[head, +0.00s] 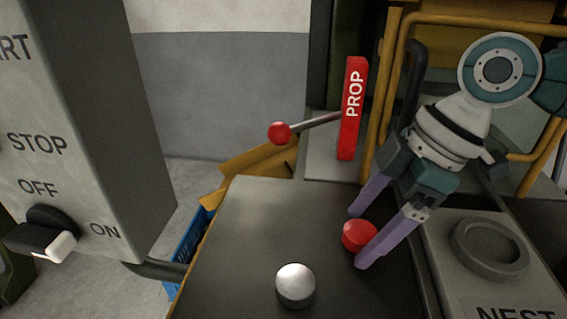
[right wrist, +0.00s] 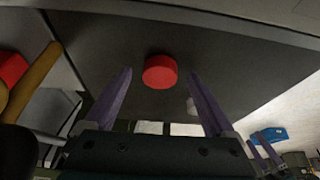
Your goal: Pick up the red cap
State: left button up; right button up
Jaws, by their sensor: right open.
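The red cap (head: 359,235) is a short round piece on the dark table top (head: 230,240). My right gripper (head: 360,240) is open, with its two purple fingers reaching down on either side of the cap in the head view.
A silver cap (head: 295,285) stands on the table left of the red one. A grey panel marked NEST with a round ring (head: 490,248) is at the right. A red PROP bar (head: 352,108) and a red-knobbed lever (head: 280,133) stand behind. A switch box (head: 80,130) is at the left.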

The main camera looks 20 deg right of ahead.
grip_shut()
dwell(0.6)
jog(key=shift+r, duration=0.1)
